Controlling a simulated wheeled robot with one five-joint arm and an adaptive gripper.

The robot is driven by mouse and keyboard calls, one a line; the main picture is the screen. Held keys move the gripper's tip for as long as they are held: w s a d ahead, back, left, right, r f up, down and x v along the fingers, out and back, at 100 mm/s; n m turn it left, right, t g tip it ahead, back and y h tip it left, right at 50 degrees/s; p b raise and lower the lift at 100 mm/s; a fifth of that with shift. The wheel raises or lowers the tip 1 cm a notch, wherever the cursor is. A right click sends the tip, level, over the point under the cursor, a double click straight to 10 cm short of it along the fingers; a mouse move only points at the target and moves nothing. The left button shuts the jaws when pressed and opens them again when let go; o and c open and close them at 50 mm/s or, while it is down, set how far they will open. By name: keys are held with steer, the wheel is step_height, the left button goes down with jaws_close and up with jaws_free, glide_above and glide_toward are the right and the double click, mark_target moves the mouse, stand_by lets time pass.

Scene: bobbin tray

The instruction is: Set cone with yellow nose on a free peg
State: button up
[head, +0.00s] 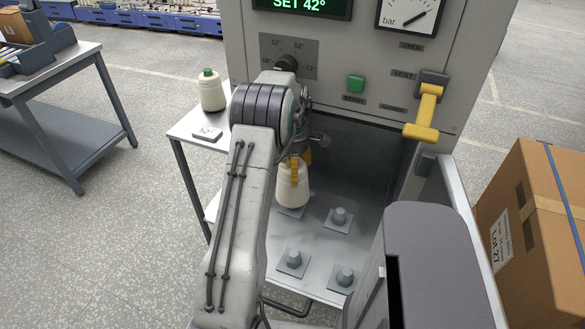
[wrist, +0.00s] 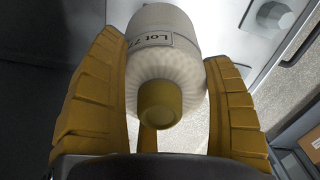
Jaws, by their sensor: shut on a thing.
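The cream cone (head: 291,190) with a yellow nose is upright over the back left peg plate (head: 291,212) inside the machine. The cone hides that peg, and I cannot tell whether it rests on it or hangs just above. My gripper (head: 295,168) is shut on the cone from above. In the wrist view the cone (wrist: 158,60), with a "Lot" label and its yellow nose (wrist: 160,103), lies between the yellow fingers of my gripper (wrist: 170,75). Bare pegs stand at back right (head: 339,216), front left (head: 293,261) and front right (head: 344,277).
A green-nosed cone (head: 211,92) stands on the side table (head: 186,127) beside a small white label card (head: 207,133). The yellow handle (head: 426,110) and the open door (head: 440,225) bound the chamber at right. A cardboard box (head: 535,225) stands farther right.

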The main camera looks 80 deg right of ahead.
steer(key=shift+f+b, duration=1.3)
steer(key=shift+f, duration=0.7)
stand_by(0.8)
steer(key=o, duration=1.2)
steer(key=shift+r, duration=3.8)
